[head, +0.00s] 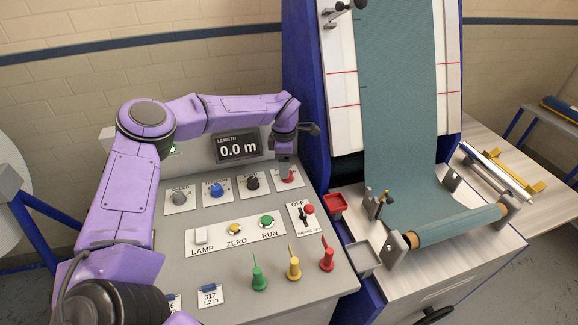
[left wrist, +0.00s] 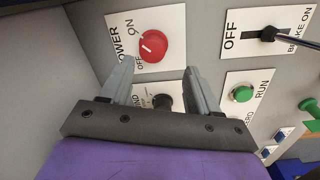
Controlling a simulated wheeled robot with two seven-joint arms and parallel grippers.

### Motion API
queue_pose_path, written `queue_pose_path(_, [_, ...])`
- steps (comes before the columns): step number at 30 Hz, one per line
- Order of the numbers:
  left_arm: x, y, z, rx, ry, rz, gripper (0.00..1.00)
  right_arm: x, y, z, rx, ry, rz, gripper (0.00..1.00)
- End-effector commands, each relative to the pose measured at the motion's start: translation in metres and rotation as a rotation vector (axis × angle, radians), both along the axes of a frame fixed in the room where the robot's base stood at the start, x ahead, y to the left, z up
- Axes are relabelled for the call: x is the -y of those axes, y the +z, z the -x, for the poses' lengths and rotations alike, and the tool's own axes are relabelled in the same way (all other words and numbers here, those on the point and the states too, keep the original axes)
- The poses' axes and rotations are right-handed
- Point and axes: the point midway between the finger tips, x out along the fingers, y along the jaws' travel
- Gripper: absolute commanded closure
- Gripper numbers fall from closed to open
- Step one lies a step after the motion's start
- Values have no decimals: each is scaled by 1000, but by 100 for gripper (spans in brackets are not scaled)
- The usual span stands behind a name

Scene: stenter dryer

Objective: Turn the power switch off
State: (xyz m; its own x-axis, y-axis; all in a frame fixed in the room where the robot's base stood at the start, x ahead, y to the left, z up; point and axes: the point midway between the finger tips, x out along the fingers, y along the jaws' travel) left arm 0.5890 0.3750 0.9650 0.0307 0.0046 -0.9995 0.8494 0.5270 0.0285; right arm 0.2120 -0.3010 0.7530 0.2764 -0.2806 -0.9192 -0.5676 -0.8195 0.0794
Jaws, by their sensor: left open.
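The power switch is a red rotary knob (head: 287,176) on a white plate at the upper right of the sloped grey panel. In the left wrist view the red knob (left wrist: 153,46) sits beside the ON and OFF marks; I cannot tell surely which one it points at. My left gripper (head: 286,158) hangs just above the knob in the head view. In the left wrist view the left gripper (left wrist: 160,78) is open and empty, with the knob just beyond and between its fingertips, apart from them. My right gripper is not in view.
A black knob (head: 252,181) sits left of the red one, then blue and grey knobs. A brake lever (head: 304,214) stands below right. Buttons and coloured levers (head: 293,264) fill the lower panel. The length display (head: 238,148) reads 0.0 m. Teal cloth (head: 400,110) runs at right.

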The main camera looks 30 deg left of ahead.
Motion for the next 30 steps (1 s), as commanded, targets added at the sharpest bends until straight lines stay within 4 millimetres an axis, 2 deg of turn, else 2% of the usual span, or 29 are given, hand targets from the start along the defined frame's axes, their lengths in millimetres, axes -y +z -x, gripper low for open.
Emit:
queue_pose_path(3, [1,-21,-6,-9,-3,-4,39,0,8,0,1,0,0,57])
queue_pose_path(6, [3,-31,-9,-9,-5,-3,39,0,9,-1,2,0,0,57])
queue_pose_path(14, [3,-36,-10,-9,-5,-3,39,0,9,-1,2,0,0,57])
queue_pose_path(15, [3,-35,-10,-9,-5,-3,45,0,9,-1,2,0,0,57])
queue_pose_path(17, [3,-35,-9,-9,-4,-3,65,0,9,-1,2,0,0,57])
queue_pose_path(18, [3,-35,-9,-9,-4,-3,78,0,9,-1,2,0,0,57])
queue_pose_path(20, [3,-35,-9,-10,-4,-2,95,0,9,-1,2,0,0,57])
queue_pose_path(30, [6,-38,-10,-11,16,-2,95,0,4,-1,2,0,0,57])
